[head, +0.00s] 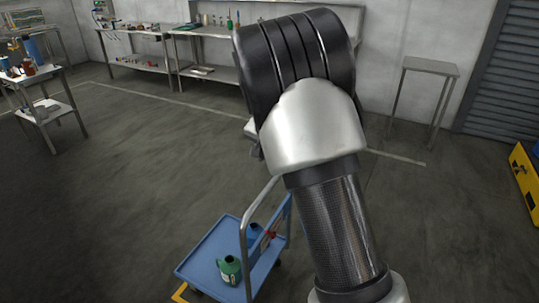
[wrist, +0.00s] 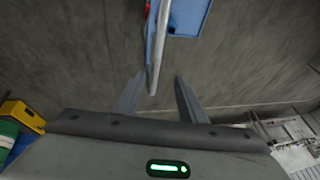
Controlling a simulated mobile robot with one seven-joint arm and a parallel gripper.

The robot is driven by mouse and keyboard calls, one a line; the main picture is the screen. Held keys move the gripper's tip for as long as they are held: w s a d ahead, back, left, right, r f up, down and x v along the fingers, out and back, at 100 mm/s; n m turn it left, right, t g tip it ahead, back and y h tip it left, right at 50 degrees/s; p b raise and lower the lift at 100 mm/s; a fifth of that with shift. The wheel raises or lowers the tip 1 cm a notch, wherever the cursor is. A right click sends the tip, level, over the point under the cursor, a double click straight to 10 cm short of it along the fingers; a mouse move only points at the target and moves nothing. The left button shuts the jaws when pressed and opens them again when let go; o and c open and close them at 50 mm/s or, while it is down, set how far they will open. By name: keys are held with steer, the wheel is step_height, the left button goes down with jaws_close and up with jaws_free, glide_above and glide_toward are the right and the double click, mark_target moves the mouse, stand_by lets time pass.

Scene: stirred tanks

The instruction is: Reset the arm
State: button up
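My arm rises through the middle and right of the head view, its black and silver links large in front. In the head view my gripper is hidden behind the arm.
A blue cart (head: 205,262) with a grey handle (head: 243,240) and a green jug (head: 229,269) stands at lower centre. Workbenches (head: 138,62) line the back wall.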

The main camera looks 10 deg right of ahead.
steer(key=shift+v, duration=0.9)
steer(key=s+d+r+n+y+p, duration=0.1)
steer(key=s+r+n+y+p, duration=0.35)
steer(key=s+r, duration=1.2)
steer(key=s+r+n+h+p, duration=0.1)
steer(key=s+r+p, duration=0.2)
steer(key=s, duration=0.7)
steer(key=s+r+n+h+p, duration=0.2)
steer(key=s+r, duration=0.3)
steer(key=s, duration=0.5)
steer(key=shift+d+r+t+p, duration=0.3)
steer(key=shift+d+p, duration=0.05)
steer(key=shift+p, duration=0.5)
steer(key=shift+s+h, duration=0.1)
steer(key=shift+h, duration=0.15)
